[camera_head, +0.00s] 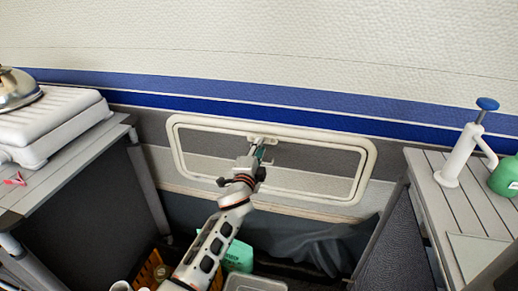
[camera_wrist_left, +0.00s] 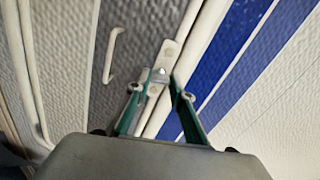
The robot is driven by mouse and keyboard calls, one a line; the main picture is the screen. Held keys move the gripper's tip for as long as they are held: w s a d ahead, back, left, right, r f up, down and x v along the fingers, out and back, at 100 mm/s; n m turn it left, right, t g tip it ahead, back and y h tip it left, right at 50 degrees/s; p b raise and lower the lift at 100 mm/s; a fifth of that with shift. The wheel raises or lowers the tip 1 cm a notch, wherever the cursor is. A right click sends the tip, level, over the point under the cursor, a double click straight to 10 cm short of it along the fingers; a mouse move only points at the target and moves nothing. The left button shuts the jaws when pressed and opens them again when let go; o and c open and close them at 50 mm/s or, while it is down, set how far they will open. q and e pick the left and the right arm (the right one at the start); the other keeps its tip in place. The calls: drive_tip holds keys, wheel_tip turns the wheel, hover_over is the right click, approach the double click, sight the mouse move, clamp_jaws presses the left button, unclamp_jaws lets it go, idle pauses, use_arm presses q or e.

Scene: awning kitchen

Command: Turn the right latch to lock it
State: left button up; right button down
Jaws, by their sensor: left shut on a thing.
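A white latch (camera_head: 262,139) sits at the middle of the top edge of a white-framed hatch (camera_head: 172,146) in the wall. My left gripper (camera_head: 258,153) reaches up to this latch from below. In the left wrist view the green fingers of my left gripper (camera_wrist_left: 160,92) are on either side of the lower part of the latch (camera_wrist_left: 168,52), shut on it. The palm hides the area below. I see no second latch clearly. My right gripper is not in view.
A thin white bar (camera_wrist_left: 112,55) stands beside the latch in the wrist view. A slatted counter (camera_head: 440,203) with a white pump (camera_head: 458,157) and green bottle (camera_head: 505,177) is at right. A counter with a white box (camera_head: 50,125) is at left. Bins lie below.

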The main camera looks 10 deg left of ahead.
use_arm(q)
drive_tip(key=shift+a+m, duration=0.1)
drive_tip(key=shift+m, duration=0.6)
drive_tip(key=o, duration=1.1)
drive_tip(key=shift+s, duration=0.1)
drive_tip(key=s, duration=1.2)
drive_tip(key=shift+w, duration=0.1)
